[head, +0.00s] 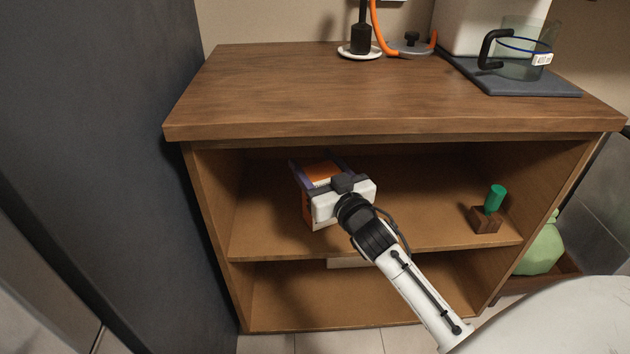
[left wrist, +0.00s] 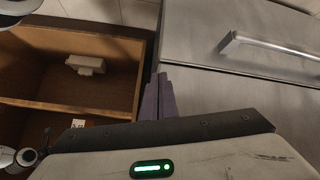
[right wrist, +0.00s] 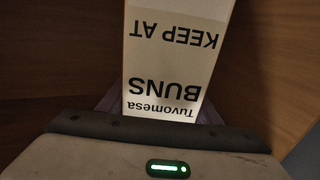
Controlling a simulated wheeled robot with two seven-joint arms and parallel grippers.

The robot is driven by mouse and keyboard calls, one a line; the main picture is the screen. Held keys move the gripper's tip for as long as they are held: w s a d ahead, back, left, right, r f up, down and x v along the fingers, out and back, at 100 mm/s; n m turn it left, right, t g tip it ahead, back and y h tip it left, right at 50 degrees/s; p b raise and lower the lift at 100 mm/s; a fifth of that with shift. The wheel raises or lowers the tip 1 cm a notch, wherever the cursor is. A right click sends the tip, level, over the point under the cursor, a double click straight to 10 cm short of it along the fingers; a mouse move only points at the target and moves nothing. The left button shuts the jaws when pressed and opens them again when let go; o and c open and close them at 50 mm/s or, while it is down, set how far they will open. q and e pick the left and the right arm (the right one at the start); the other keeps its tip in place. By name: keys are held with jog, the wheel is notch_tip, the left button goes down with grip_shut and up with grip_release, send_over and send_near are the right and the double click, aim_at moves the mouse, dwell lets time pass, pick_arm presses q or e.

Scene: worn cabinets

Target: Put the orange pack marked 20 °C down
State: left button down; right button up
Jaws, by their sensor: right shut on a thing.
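The orange pack (head: 321,171) is inside the upper compartment of the wooden cabinet, left of its middle. My right gripper (head: 322,182) is shut on it, with a finger on either side. In the right wrist view the pack's white label (right wrist: 167,60) reads "Tuvomesa BUNS KEEP AT", upside down; the temperature is out of view. I cannot tell whether the pack touches the shelf (head: 420,235). My left gripper (left wrist: 158,98) is outside the head view; in its own wrist view its fingers are together with nothing between them.
A green cylinder on a brown block (head: 487,219) stands at the shelf's right. A pale object (head: 348,262) is in the lower compartment. A glass jug (head: 522,55) stands on the cabinet top (head: 330,90). A dark tall wall (head: 90,130) borders the left. The shelf between pack and block is clear.

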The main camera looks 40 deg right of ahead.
pick_arm(q)
jog(key=shift+w+d+f+m+g+b, duration=0.15)
jog(key=shift+d+f+m+g+b, duration=0.15)
jog(key=shift+d+f+b, duration=0.1)
pick_arm(e)
jog(key=shift+f, duration=1.4)
jog(key=o, duration=1.7)
